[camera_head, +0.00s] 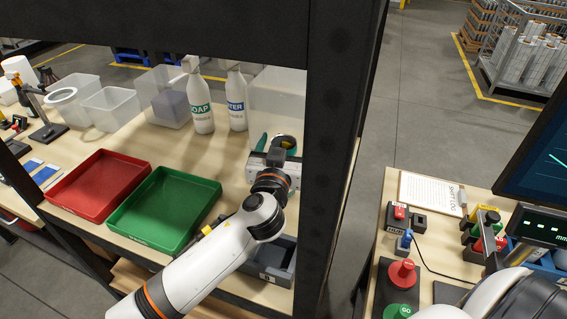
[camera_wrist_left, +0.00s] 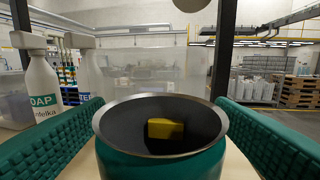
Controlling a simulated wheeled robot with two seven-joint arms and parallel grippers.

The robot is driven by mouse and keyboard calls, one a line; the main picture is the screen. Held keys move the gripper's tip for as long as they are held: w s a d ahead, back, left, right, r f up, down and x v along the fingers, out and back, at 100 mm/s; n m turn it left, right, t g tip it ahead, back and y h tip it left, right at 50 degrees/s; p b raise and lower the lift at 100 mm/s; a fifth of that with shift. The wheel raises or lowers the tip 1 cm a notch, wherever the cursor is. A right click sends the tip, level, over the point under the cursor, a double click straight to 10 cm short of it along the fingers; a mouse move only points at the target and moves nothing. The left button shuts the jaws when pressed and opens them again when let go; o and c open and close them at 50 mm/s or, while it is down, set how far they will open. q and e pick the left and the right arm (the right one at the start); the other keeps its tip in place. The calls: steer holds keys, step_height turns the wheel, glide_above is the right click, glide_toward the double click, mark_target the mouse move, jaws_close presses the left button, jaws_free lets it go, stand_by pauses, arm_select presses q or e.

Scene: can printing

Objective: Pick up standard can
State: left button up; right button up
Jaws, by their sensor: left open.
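A teal can (camera_wrist_left: 160,160) with an open, dark top and a metal rim stands upright in the left wrist view. A yellow patch shows inside it. My left gripper (camera_head: 277,145) is open at the back of the wooden workbench. In the wrist view its teal ribbed fingers lie on either side of the can, with small gaps showing between them and the can. In the head view the can's rim (camera_head: 286,141) shows just past the gripper, and the rest is largely hidden. My right gripper is not in view.
White SOAP (camera_head: 199,112) and WATER (camera_head: 237,110) bottles stand left of the gripper, with a clear bin (camera_wrist_left: 150,75) behind the can. Red (camera_head: 97,183) and green (camera_head: 163,208) trays lie to the left. A dark post (camera_head: 338,130) rises close on the right.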

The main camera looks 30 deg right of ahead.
arm_select(q)
steer(key=shift+w+d, duration=0.3)
steer(key=shift+w, duration=0.05)
steer(key=c, duration=1.3)
